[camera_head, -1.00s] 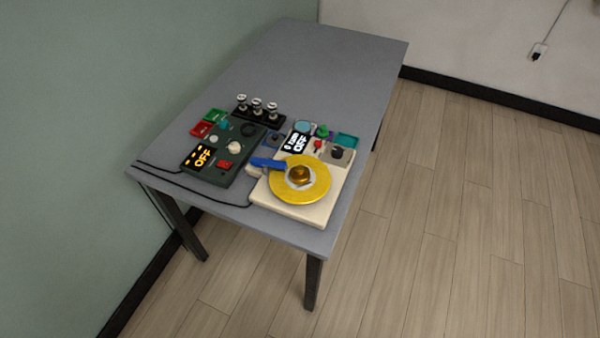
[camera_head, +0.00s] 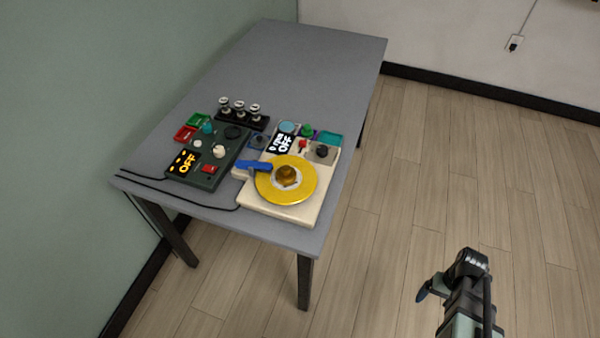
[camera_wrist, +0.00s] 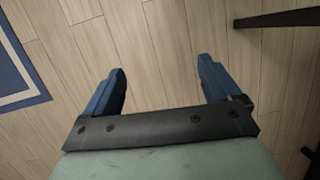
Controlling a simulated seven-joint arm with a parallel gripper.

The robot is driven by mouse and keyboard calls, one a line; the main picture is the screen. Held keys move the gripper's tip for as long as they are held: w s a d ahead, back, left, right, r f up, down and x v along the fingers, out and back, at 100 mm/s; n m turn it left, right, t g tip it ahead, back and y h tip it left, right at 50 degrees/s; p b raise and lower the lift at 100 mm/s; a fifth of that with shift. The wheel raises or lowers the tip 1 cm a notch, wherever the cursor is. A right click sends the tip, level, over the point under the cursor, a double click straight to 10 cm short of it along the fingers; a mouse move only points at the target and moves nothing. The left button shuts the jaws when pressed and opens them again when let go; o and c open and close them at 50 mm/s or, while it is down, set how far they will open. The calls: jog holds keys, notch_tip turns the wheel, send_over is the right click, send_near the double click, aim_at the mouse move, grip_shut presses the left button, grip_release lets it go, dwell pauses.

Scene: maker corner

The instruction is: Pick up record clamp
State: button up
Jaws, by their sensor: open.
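The record clamp (camera_head: 287,175) looks like a gold-brown knob sitting at the centre of a yellow disc (camera_head: 268,194) on a cream turntable (camera_head: 284,213). A blue arm (camera_head: 253,166) reaches over the disc's left edge. My gripper (camera_head: 424,288) is at the lower right in the head view, over the floor and well apart from the table. In the wrist view my gripper (camera_wrist: 160,85) shows two blue fingers spread wide with only floor between them. The clamp is not in the wrist view.
A grey table (camera_head: 310,60) carries everything, with its back half clear. Left of the turntable is a dark control box (camera_head: 208,176) with an OFF display. Behind it stand a black rack of pegs (camera_head: 240,118) and red and green trays (camera_head: 186,133). Cables run along the front-left edge.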

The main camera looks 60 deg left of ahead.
jog(key=a+r+n+t, duration=0.1)
jog(key=a+r+n, duration=0.1)
jog(key=a+r, duration=0.35)
jog(key=a+r+n, duration=0.1)
jog(key=a+r, duration=0.2)
jog(key=a, duration=0.6)
jog(key=n+t+y, duration=0.2)
jog(key=n+y, duration=0.1)
jog(key=n, duration=0.6)
send_near(286, 168)
notch_tip(286, 168, down, 5)
jog(key=shift+w+a+f, duration=0.1)
jog(key=shift+a+f, duration=0.25)
jog(key=shift+f, duration=0.65)
jog(key=shift+a+f, duration=0.15)
jog(key=shift+f, duration=0.75)
jog(key=shift+a+f, duration=0.2)
jog(key=shift+f, duration=0.65)
jog(key=shift+c, duration=0.2)
jog(key=c, duration=1.2)
